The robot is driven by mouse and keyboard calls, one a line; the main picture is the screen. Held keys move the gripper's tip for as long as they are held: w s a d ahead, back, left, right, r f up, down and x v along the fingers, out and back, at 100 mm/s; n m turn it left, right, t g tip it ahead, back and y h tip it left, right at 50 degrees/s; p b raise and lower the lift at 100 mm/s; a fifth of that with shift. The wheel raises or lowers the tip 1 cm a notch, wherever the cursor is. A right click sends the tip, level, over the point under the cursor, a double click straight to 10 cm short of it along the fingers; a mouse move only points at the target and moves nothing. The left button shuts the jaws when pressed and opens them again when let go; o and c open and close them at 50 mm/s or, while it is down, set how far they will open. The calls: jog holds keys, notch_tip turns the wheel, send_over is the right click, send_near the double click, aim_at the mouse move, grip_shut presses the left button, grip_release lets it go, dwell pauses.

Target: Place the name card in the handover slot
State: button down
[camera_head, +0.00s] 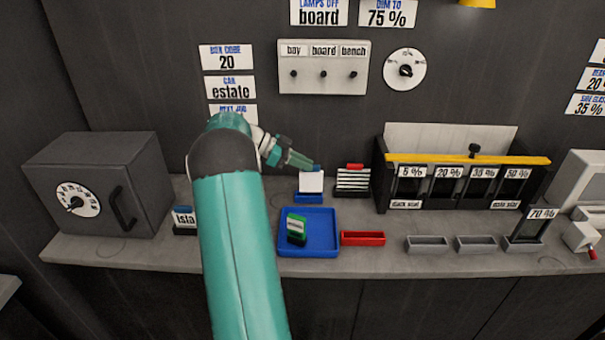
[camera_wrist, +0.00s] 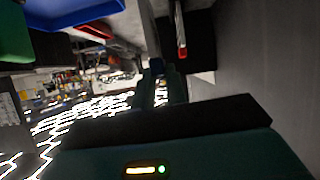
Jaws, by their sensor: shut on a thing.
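My gripper (camera_head: 308,164) is shut on the blue tab (camera_head: 317,168) of a blank-looking white card (camera_head: 311,182). The card is upright, just over or in a small blue holder (camera_head: 309,198) at the back of the counter; I cannot tell whether it is seated. A card reading "Isla" (camera_head: 184,217) stands in a dark holder left of my arm. No label clearly marks the handover slot.
A striped stack with a red tab (camera_head: 353,180) stands close right of the held card. A blue tray (camera_head: 325,248) holds a green block (camera_head: 297,229). A red tray (camera_head: 362,238) lies beside it. A dark safe (camera_head: 95,165) and a rack with a yellow bar (camera_head: 468,159) flank the area.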

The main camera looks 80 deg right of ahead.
aim_at(301, 173)
jog(key=shift+w+d+f, duration=0.1)
jog(key=shift+d+f, duration=0.1)
jog(key=shift+f, duration=0.65)
jog(key=shift+w+d+f, duration=0.1)
jog(key=shift+d+f, duration=0.1)
jog(key=shift+f, duration=0.6)
jog(key=shift+w+d+f, duration=0.1)
jog(key=shift+d+f, duration=0.1)
jog(key=shift+f, duration=0.65)
jog(key=c, duration=1.8)
grip_release()
jog(key=shift+a, duration=0.1)
jog(key=o, duration=0.4)
jog(key=shift+s+f, duration=0.1)
jog(key=shift+c, duration=0.2)
jog(key=shift+r, duration=0.25)
jog(key=shift+w, duration=0.25)
jog(key=v, duration=1.1)
jog(key=shift+w+r, duration=0.3)
jog(key=shift+r, duration=0.1)
